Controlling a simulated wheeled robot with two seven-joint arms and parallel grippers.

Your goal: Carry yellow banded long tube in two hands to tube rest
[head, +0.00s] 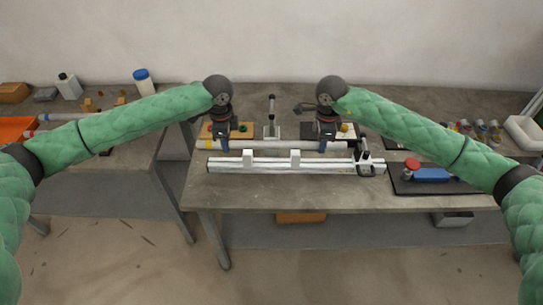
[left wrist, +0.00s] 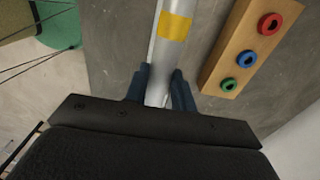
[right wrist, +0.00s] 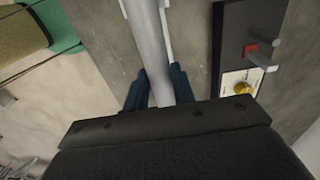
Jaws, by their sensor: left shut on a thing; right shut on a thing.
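The long white tube (head: 272,145) lies level across the bench, between my two grippers. Its yellow band (left wrist: 174,26) shows clearly in the left wrist view. My left gripper (head: 222,147) is shut on the tube near its left end. My right gripper (head: 322,146) is shut on it towards its right end; the grey-white tube also shows in the right wrist view (right wrist: 146,40). A pale rail frame (head: 270,167) with two upright white blocks lies just in front of the tube. I cannot tell for sure which part is the tube rest, or whether the tube touches anything below.
A wooden block with coloured rings (left wrist: 245,55) and a dark panel with a red switch (right wrist: 250,48) stand behind the tube. A black mat (head: 440,188) with a blue tool is at right. The left table (head: 120,150) holds bottles and another tube.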

